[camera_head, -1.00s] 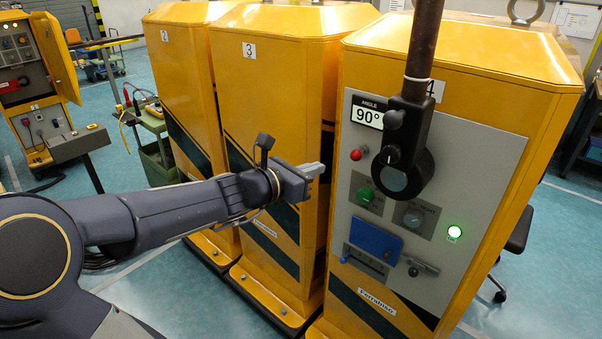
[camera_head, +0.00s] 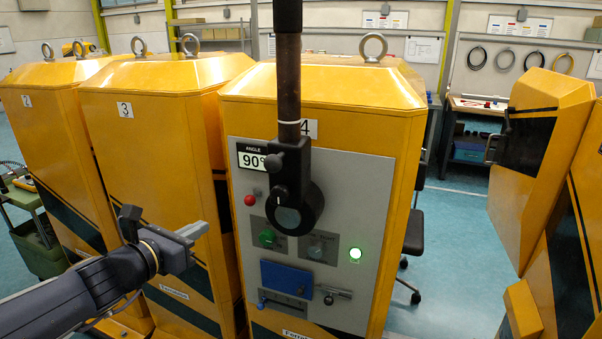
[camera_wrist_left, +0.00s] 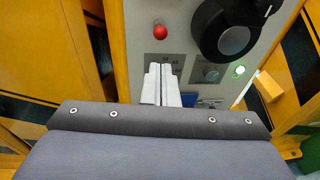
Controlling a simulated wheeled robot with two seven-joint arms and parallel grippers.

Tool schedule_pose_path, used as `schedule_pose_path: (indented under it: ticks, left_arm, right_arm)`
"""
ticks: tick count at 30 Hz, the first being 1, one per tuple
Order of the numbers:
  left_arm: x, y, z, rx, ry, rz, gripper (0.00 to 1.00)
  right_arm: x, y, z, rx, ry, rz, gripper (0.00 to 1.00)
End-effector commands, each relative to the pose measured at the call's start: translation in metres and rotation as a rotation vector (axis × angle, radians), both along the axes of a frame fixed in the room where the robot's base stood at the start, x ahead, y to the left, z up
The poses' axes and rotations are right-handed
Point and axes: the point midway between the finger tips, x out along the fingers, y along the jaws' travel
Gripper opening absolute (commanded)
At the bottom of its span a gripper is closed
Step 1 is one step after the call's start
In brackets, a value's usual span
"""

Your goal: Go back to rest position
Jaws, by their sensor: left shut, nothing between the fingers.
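My left gripper (camera_head: 192,232) is shut and empty, held left of the grey control panel (camera_head: 345,200) on yellow cabinet 4 (camera_head: 325,95). It is apart from the panel in the head view. In the left wrist view its two pale fingers (camera_wrist_left: 161,84) lie together, with the red button (camera_wrist_left: 160,32) beyond them. My right gripper is not in view.
Yellow cabinets 3 (camera_head: 150,130) and 2 (camera_head: 45,130) stand to the left, close to my left arm. A yellow door with a handle (camera_head: 530,150) stands at the right. Blue floor (camera_head: 450,250) is clear between it and cabinet 4, apart from a dark chair.

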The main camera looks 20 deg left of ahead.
Motion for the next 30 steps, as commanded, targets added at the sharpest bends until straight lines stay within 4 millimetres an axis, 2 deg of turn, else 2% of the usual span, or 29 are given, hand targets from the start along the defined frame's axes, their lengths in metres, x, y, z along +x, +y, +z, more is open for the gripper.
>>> schedule_pose_path:
  ticks: [2,4,7,10,12,15,18,22,25,30]
  left_arm:
    - [-0.002,-0.004,0.0,0.021,-0.004,-0.016,0.0]
    - [-0.008,-0.016,0.002,0.097,-0.018,-0.07,0.0]
    - [-0.028,-0.053,0.001,0.333,-0.066,-0.234,0.0]
    - [-0.065,-0.102,-0.01,0.698,-0.153,-0.483,0.0]
    - [-0.097,-0.131,-0.027,0.985,-0.224,-0.676,0.0]
    - [-0.141,-0.155,-0.058,1.38,-0.324,-0.943,0.0]
    - [-0.175,-0.159,-0.089,1.711,-0.399,-1.18,0.0]
    - [-0.203,-0.15,-0.115,2.001,-0.452,-1.406,0.0]
    - [-0.212,-0.143,-0.125,2.113,-0.465,-1.504,0.0]
    - [-0.215,-0.14,-0.129,2.155,-0.469,-1.543,0.0]
  right_arm:
    - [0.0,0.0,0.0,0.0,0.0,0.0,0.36]
    - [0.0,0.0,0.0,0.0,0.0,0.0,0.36]
    - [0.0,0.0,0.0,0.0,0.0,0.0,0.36]
    - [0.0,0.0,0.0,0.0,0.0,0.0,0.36]
    - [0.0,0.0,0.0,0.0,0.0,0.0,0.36]
    - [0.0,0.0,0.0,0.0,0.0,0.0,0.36]
    - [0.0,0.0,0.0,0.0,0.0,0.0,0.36]
    - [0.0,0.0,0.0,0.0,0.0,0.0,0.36]
    - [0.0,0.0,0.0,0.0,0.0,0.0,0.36]
    - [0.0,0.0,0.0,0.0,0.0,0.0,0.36]
